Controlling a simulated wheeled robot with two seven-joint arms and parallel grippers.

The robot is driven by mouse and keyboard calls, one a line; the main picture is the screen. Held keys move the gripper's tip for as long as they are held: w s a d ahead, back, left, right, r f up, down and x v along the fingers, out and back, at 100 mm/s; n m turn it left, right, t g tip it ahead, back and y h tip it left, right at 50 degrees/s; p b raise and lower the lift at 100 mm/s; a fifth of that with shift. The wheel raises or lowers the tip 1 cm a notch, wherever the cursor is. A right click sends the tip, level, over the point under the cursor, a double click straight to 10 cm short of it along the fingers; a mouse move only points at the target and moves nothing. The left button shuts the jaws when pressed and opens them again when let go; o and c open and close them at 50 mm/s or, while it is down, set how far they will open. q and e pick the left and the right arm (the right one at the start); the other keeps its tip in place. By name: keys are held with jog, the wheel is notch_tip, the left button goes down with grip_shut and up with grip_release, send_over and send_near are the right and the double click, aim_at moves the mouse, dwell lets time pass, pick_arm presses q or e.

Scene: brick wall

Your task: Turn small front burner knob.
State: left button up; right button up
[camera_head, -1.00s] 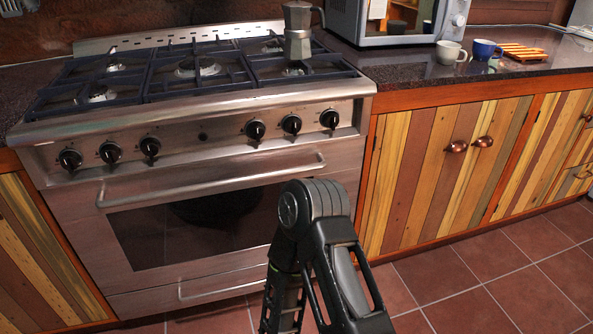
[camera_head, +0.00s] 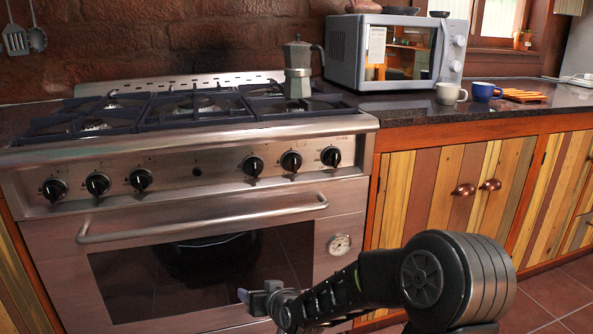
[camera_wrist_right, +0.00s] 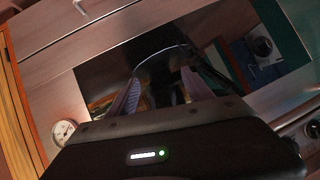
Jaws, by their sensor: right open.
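The stove's front panel carries several black knobs: a left group with a left knob (camera_head: 54,190), a middle knob (camera_head: 97,184) and a right knob (camera_head: 141,180), and a right group with knobs (camera_head: 252,166), (camera_head: 291,161) and (camera_head: 331,157). Their burner markings are too small to read. My right gripper (camera_head: 258,297) is low in front of the oven door, below the knobs and apart from them. In the right wrist view its two fingers (camera_wrist_right: 160,88) are spread and empty before the dark oven glass. My left gripper is out of view.
The oven handle (camera_head: 205,217) juts out below the knobs. A moka pot (camera_head: 298,70) stands on the right-hand burners. A microwave (camera_head: 393,50), a white mug (camera_head: 449,93) and a blue mug (camera_head: 484,91) are on the counter (camera_head: 390,105). A round gauge (camera_head: 340,244) is on the oven front.

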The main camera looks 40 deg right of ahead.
jog(key=w+d+r+t+h, duration=0.1)
jog(key=d+r, duration=0.2)
jog(key=r, duration=0.3)
jog(key=d+r+t+h, duration=0.1)
jog(key=d+r, duration=0.2)
jog(key=r, duration=0.2)
jog(key=t+h, duration=0.3)
send_near(296, 167)
jog(key=w, duration=0.1)
jog(key=shift+d+n, duration=0.2)
jog(key=shift+n, duration=0.1)
jog(key=shift+w, duration=0.15)
jog(key=b+x, duration=0.1)
jog(key=x, duration=0.5)
jog(key=shift+w+f, duration=0.1)
jog(key=shift+w, duration=0.2)
jog(key=shift+w+d, duration=0.25)
jog(key=shift+w, duration=0.25)
grip_shut()
